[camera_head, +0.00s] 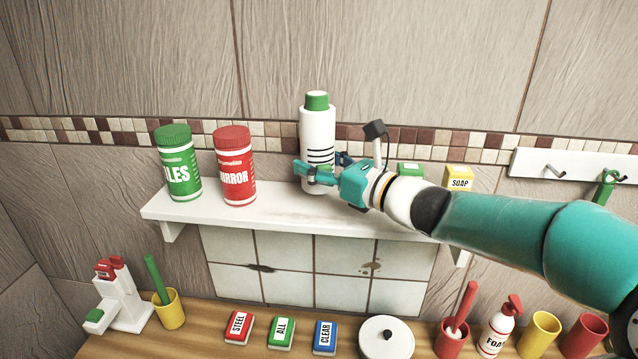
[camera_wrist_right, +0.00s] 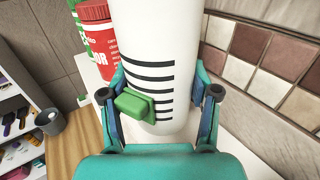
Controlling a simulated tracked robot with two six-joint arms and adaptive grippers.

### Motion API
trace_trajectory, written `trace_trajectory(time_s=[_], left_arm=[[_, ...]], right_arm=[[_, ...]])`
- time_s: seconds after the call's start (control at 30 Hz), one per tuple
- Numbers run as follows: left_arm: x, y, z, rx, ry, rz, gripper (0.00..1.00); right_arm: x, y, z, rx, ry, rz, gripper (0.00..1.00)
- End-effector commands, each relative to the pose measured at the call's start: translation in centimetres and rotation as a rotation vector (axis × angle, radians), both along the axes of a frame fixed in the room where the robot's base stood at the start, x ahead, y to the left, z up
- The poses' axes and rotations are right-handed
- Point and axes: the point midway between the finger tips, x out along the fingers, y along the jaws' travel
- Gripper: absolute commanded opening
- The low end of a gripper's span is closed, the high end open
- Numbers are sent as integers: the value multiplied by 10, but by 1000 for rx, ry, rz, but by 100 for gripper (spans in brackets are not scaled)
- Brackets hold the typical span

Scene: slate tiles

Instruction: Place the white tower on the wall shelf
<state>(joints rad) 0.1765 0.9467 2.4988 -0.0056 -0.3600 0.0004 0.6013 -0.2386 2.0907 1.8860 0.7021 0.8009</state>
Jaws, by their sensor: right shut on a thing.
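The white tower (camera_head: 317,130) is a tall white bottle with a green cap and black stripes. It is upright over the wall shelf (camera_head: 290,215), to the right of the red canister. My right gripper (camera_head: 322,175) is shut around its lower part from the right. In the wrist view the fingers (camera_wrist_right: 165,105) flank the tower (camera_wrist_right: 155,50), and a small green block (camera_wrist_right: 135,104) shows at its near side. The base is partly hidden, so I cannot tell whether it touches the shelf. My left gripper is not in view.
A green canister (camera_head: 178,165) and a red canister (camera_head: 235,165) stand on the shelf's left. A yellow soap box (camera_head: 458,178) and a green item (camera_head: 410,169) are behind my right arm. A hook rail (camera_head: 530,165) is at right. Below, a wooden counter (camera_head: 215,340) holds boxes and cups.

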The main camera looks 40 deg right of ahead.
Motion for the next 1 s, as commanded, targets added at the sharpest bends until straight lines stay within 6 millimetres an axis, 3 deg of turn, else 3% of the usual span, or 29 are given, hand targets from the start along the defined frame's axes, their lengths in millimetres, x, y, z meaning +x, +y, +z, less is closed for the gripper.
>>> trace_trajectory(time_s=[0.23,0.5,0.53,0.67,1.0], left_arm=[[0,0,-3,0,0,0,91],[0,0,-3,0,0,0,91],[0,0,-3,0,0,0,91],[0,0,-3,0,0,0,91],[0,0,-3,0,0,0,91]], right_arm=[[0,-1,-35,4,2,-1,15],[0,0,-38,1,0,-2,15],[0,0,-39,1,2,-2,64],[0,0,-39,1,2,-2,85],[-1,-1,-38,1,1,-2,87]])
